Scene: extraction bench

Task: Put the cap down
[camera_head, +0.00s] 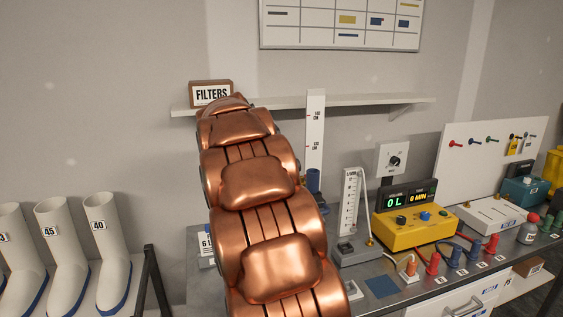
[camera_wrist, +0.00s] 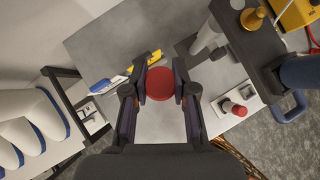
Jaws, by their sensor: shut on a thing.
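The cap (camera_wrist: 160,84) is a round red disc in the wrist view. My gripper (camera_wrist: 160,80) is shut on it, with one finger on each side. The cap is held in front of a grey metal bench top; its height above the bench is hard to judge. In the head view my copper-coloured arm covers the middle, and neither the gripper nor the cap shows there.
A yellow item (camera_wrist: 150,60) lies just beyond the fingertips. A white plate with a red-topped part (camera_wrist: 236,107) is at right. White boots (camera_head: 60,245) stand on a rack at left. A yellow meter box (camera_head: 412,230) stands on the bench (camera_head: 455,285). Bare bench top shows beyond the gripper.

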